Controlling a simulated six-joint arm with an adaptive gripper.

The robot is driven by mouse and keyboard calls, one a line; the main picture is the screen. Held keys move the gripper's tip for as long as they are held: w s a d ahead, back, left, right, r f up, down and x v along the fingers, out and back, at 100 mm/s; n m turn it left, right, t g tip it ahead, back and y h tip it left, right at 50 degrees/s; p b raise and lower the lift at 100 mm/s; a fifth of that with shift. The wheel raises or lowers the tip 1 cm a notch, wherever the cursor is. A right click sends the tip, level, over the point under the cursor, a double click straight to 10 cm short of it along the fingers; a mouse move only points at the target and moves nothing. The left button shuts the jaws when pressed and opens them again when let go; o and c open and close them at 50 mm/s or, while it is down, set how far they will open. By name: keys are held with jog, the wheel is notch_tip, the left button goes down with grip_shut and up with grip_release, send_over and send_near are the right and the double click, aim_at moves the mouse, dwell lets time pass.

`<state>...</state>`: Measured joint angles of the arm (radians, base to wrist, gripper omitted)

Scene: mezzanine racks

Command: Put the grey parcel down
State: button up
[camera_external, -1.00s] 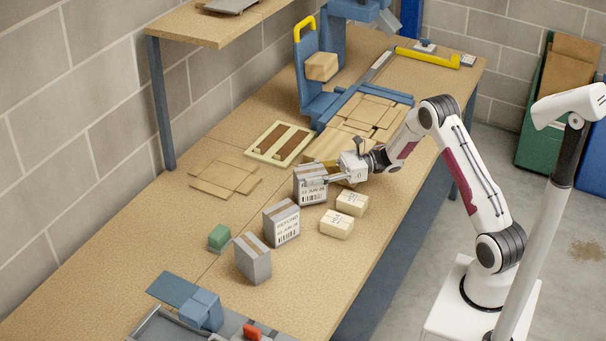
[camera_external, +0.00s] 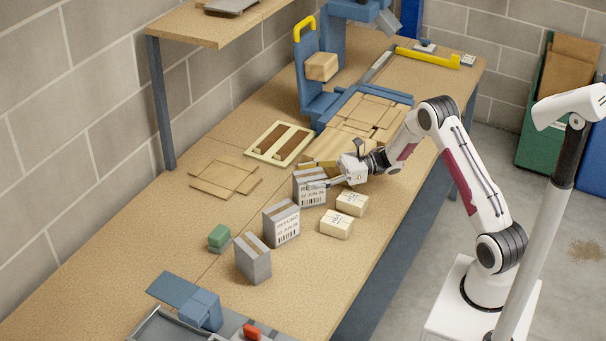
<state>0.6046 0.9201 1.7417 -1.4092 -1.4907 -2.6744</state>
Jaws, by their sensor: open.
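The grey parcel (camera_external: 311,196), a box with brown tape and a white printed label, stands upright on the wooden bench at the far end of a short row. My gripper (camera_external: 318,183) is open at the parcel's upper part, reaching in from the right with a finger across the labelled side. The far finger is mostly hidden, and I cannot tell whether either finger touches the parcel. Two similar grey parcels stand nearer the camera, one labelled (camera_external: 281,223) and one turned differently (camera_external: 253,259).
Two small cream boxes (camera_external: 352,202) (camera_external: 337,223) sit close to the right of the row. A green block (camera_external: 219,237) lies to the left. Flat cardboard (camera_external: 225,178) and a cream frame (camera_external: 282,144) lie behind. Bare bench is free at the front left.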

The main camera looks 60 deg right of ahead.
jog(key=shift+f, duration=0.35)
jog(key=shift+r, duration=0.5)
jog(key=v, duration=1.2)
jog(key=shift+r, duration=0.25)
jog(key=shift+w+r, duration=0.1)
jog(key=shift+w, duration=0.05)
